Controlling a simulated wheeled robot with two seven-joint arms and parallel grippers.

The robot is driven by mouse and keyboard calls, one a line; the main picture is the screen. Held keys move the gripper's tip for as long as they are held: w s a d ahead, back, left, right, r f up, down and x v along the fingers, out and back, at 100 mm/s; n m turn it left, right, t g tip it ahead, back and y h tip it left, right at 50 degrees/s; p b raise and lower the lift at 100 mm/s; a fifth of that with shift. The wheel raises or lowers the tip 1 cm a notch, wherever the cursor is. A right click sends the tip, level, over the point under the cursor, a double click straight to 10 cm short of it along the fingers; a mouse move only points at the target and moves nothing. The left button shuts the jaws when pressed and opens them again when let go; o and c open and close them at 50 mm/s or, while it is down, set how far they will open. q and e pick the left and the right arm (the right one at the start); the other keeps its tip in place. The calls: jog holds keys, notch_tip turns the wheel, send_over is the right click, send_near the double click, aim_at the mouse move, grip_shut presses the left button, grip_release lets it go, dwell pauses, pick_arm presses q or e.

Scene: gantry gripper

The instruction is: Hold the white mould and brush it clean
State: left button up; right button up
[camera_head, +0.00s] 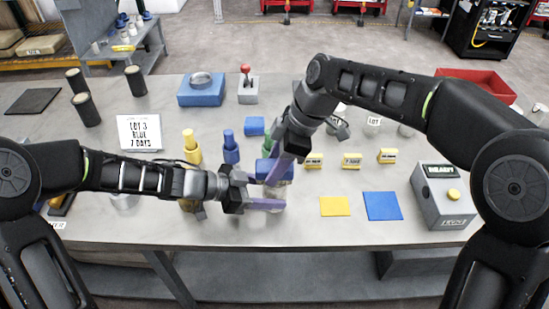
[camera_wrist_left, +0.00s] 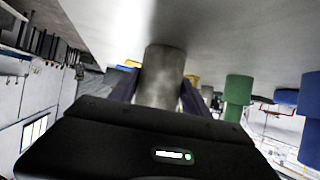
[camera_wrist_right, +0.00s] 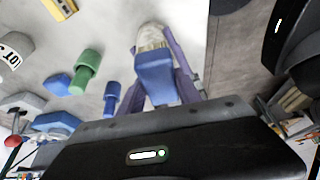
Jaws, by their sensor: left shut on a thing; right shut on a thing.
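My left gripper (camera_head: 268,198) is shut on the white mould, low over the near middle of the table. In the left wrist view the mould (camera_wrist_left: 163,77) is a round cylinder, grey in shadow, between the two fingers. My right gripper (camera_head: 274,174) points down from above and is shut on a blue brush (camera_head: 283,172). In the right wrist view the blue brush (camera_wrist_right: 155,77) sits between the purple fingers, with a pale end beyond it. I cannot tell whether that pale end is bristle or mould, or whether they touch.
Yellow (camera_head: 191,147), blue (camera_head: 231,148) and green pegs stand behind the grippers. A lot sign (camera_head: 139,133) stands left. Yellow (camera_head: 335,207) and blue (camera_head: 383,206) mats lie right, before a grey button box (camera_head: 441,196). The front table edge is close.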

jog(key=shift+s, duration=0.9)
jog(key=shift+w, duration=2.35)
jog(key=shift+s, duration=2.4)
jog(key=w, duration=0.5)
jog(key=shift+w+r, duration=0.1)
jog(key=shift+r, duration=0.05)
notch_tip(320, 180, up, 8)
pick_arm(q)
jog(key=o, duration=1.2)
jog(key=shift+a, duration=0.1)
